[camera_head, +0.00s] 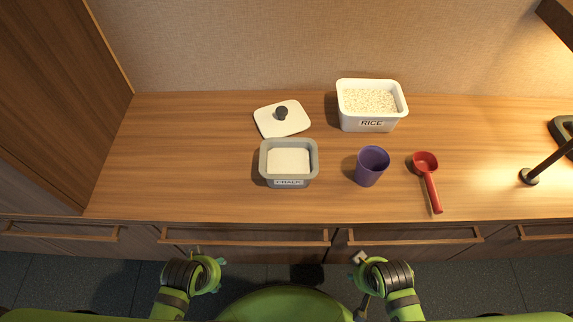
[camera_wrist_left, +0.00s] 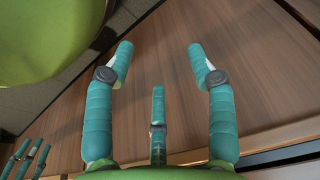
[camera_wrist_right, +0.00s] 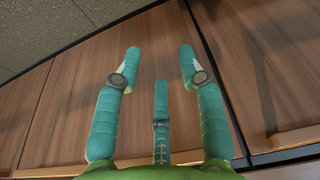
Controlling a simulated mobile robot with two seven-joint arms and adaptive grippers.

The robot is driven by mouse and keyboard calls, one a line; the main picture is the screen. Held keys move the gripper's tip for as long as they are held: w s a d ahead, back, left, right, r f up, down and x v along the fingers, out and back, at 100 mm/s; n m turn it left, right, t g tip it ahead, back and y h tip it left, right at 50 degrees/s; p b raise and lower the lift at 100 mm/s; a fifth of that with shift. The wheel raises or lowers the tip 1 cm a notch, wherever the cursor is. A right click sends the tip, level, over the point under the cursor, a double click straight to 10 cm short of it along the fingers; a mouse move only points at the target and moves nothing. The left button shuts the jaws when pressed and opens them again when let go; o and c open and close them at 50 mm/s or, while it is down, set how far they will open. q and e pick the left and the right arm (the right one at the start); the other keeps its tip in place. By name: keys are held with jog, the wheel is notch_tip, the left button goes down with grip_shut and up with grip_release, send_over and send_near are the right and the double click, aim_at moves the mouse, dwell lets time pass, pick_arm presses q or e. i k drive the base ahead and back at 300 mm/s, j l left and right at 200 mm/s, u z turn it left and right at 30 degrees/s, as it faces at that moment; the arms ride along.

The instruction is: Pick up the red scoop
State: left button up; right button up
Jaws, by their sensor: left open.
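The red scoop (camera_head: 430,180) lies on the wooden counter at the right in the head view, its bowl toward the back and its handle toward the front edge. My left gripper (camera_head: 219,274) is in front of the counter, low and left of the scoop. In the left wrist view its fingers (camera_wrist_left: 158,65) are spread with nothing between them. My right gripper (camera_head: 357,266) is also in front of the counter, nearer the scoop but apart from it. In the right wrist view its fingers (camera_wrist_right: 160,65) are spread and empty. The scoop shows in neither wrist view.
A purple cup (camera_head: 371,166) stands just left of the scoop. A white rice container (camera_head: 371,105) is behind it. A grey chalk container (camera_head: 289,163) and a white lid (camera_head: 282,119) are further left. A dark stand (camera_head: 530,176) is at the right. The counter's left part is clear.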

aim_at(424, 163)
jog(key=l+z, duration=0.15)
jog(key=z, duration=0.35)
jog(key=k+l+z, duration=0.1)
jog(key=z, duration=0.4)
jog(key=l, duration=0.1)
